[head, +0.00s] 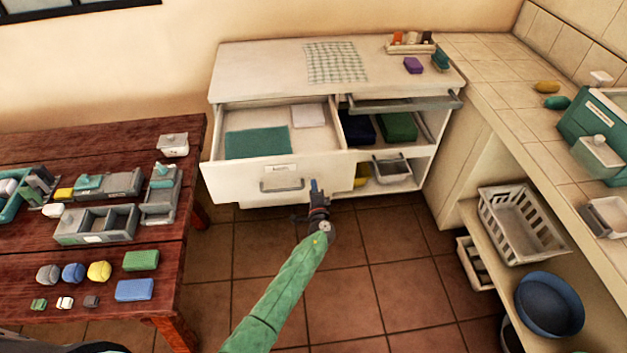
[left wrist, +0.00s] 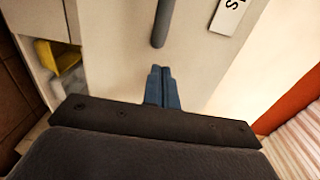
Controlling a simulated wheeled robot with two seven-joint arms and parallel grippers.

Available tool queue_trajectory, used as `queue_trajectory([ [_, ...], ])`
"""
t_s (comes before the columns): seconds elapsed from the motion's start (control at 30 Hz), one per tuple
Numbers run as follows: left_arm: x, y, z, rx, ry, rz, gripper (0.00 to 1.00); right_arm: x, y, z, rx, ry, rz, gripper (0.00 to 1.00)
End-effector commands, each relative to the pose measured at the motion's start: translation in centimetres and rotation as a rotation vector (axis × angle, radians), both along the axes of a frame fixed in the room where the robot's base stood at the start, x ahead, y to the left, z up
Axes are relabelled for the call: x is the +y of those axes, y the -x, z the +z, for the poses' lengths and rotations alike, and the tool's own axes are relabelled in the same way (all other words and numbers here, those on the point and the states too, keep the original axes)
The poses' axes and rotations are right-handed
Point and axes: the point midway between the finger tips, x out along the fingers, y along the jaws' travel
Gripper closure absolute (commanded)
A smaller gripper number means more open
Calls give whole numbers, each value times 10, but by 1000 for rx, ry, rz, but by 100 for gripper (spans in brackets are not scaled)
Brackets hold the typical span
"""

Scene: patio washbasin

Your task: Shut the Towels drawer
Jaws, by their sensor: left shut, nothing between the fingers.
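The Towels drawer (head: 228,179) stands pulled out of the white cabinet in the head view. Its label and its grey bar handle (head: 282,186) are on the front. Inside lie a green towel (head: 258,143) and a smaller pale folded cloth (head: 308,115). My left gripper (head: 315,188) is shut and empty, close to the right part of the drawer front, right of the handle. In the left wrist view its blue fingers (left wrist: 163,88) are together near the white front, beside the handle (left wrist: 161,25) and the label (left wrist: 229,14). Contact cannot be told. My right gripper is not in view.
Right of the drawer, open shelves hold folded dark and green cloths (head: 397,127) and a grey bin (head: 392,170). A red-brown table (head: 188,186) with trays and soaps stands at the left. A tiled counter (head: 500,68) with a white basket (head: 520,222) below is right. The tiled floor between is clear.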

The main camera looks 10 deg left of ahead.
Motion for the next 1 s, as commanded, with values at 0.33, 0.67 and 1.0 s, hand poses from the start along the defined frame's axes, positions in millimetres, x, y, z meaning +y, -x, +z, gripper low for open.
queue_trajectory([
  [0.33,5,-19,1,-1,0,0,100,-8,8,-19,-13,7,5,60],
  [0.67,6,-19,0,-1,0,0,100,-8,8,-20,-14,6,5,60],
  [1.0,8,-29,-2,-2,-1,1,100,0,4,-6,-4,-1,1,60],
])
